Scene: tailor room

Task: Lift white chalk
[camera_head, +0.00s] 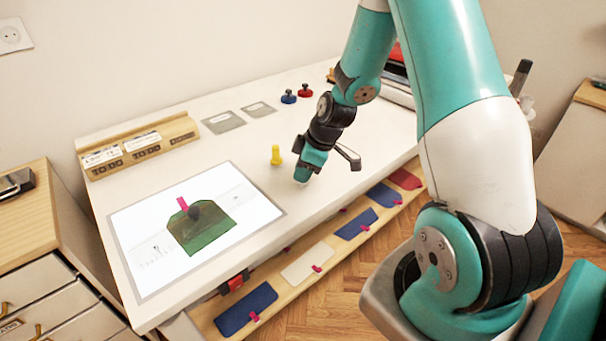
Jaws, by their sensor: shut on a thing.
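My gripper (302,177) reaches down to the white tabletop, right of the yellow pawn-shaped piece, with its jaws shut. A small pale bit at its tip looks like the white chalk (301,182). Most of the chalk is hidden by the gripper, and it is hard to tell from the white table. I cannot tell whether it touches the tabletop.
The yellow piece (276,155) stands close left of my gripper. A lit panel (150,270) with green cloth (205,235) lies front left. A wooden box (140,146), blue knob (288,97) and red knob (305,91) are farther back. Coloured swatches line the shelf (330,250) below.

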